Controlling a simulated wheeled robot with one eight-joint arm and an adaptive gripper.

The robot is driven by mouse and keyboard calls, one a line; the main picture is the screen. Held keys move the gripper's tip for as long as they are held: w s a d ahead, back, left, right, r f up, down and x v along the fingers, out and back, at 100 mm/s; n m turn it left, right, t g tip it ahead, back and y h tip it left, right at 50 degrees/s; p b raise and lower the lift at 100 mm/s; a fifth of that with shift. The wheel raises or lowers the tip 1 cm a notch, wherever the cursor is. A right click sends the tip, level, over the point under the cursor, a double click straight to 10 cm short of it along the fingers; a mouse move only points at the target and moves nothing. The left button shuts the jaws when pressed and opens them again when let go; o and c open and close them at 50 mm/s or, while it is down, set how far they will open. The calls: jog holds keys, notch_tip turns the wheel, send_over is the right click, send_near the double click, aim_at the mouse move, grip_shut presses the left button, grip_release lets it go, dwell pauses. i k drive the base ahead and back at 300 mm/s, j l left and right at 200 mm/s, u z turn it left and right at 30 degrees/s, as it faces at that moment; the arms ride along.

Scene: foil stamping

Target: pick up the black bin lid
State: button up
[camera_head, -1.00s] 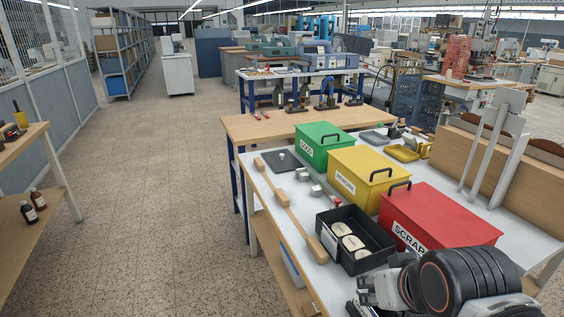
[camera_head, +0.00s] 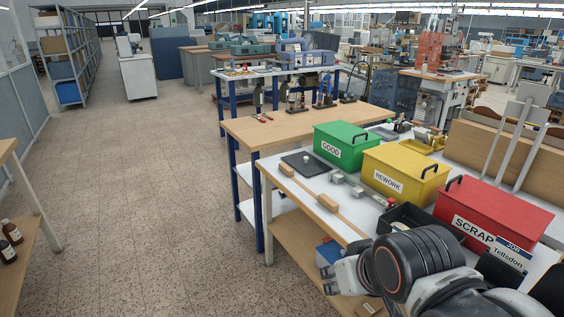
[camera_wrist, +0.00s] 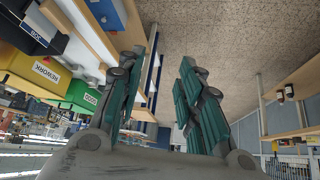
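A flat dark square plate with a small knob on top, which looks like the black bin lid (camera_head: 305,164), lies on the white worktop left of the green GOOD bin (camera_head: 343,146) in the head view. My gripper (camera_head: 338,279) is low at the bottom of the head view, near the front edge of the worktop and well apart from the lid. In the wrist view my gripper (camera_wrist: 160,72) has its two green-padded fingers spread, with nothing between them. I cannot make out the lid in the wrist view.
A yellow REWORK bin (camera_head: 405,175) and a red SCRAP bin (camera_head: 490,222) stand in a row with the green bin. A wooden bar with thicker ends (camera_head: 325,203) and small metal blocks (camera_head: 350,186) lie near the lid. The floor (camera_head: 150,200) to the left is open.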

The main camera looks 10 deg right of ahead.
aim_at(306, 164)
jog(key=i+j, duration=0.65)
jog(key=i, duration=0.15)
jog(key=i+j+z, duration=0.1)
jog(key=i+j, duration=0.5)
jog(key=i, duration=0.2)
